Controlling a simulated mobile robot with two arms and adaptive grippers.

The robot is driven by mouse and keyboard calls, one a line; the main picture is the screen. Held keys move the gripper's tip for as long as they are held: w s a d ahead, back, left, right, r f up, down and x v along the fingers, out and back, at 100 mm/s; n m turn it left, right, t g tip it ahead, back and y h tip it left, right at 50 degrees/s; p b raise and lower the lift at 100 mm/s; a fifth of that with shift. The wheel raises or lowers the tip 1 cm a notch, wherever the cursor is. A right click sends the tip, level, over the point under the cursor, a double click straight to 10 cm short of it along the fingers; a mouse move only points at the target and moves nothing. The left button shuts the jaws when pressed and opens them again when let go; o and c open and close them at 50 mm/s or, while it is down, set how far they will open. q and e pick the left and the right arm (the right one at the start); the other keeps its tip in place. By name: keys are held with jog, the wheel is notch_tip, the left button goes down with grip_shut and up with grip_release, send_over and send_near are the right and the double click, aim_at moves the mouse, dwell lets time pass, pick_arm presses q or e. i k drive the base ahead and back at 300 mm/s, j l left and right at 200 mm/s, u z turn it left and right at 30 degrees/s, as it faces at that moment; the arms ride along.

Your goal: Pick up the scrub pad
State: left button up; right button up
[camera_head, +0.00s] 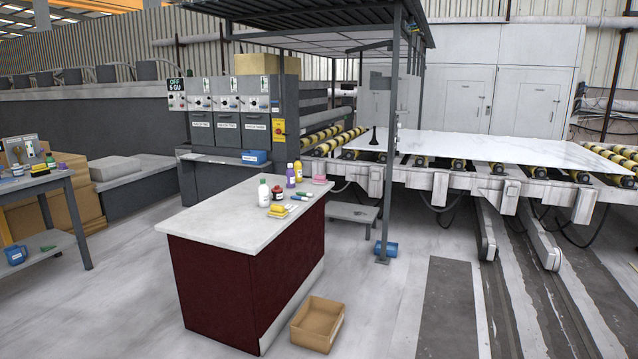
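A small yellow pad-like item (278,211) lies on the white top of the dark red counter (215,208), near its right edge. It may be the scrub pad, but it is too small to tell for sure. A white bottle with a green cap (263,193) stands just behind it to the left. A dark red jar (277,194) is behind it. Small green and blue items (302,197) lie to its right. Neither of my grippers is in view.
Purple (290,176) and yellow (298,172) bottles and a pink item (319,181) stand toward the counter's back. An open cardboard box (317,324) sits on the floor at its front right. A cluttered workbench (62,180) is at left. Floor left of the counter is clear.

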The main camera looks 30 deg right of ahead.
aim_at(318, 178)
jog(key=z, duration=1.55)
jog(key=i+z, duration=0.1)
jog(key=i, duration=0.3)
jog(key=i+z, duration=0.2)
jog(key=i, duration=3.35)
jog(key=i+u, duration=0.2)
jog(key=i, duration=0.25)
jog(key=i+u, duration=0.25)
jog(key=i, duration=0.2)
jog(key=i+l+u, duration=0.2)
jog(key=i, duration=0.25)
jog(key=i+l+u, duration=0.2)
jog(key=i, duration=0.2)
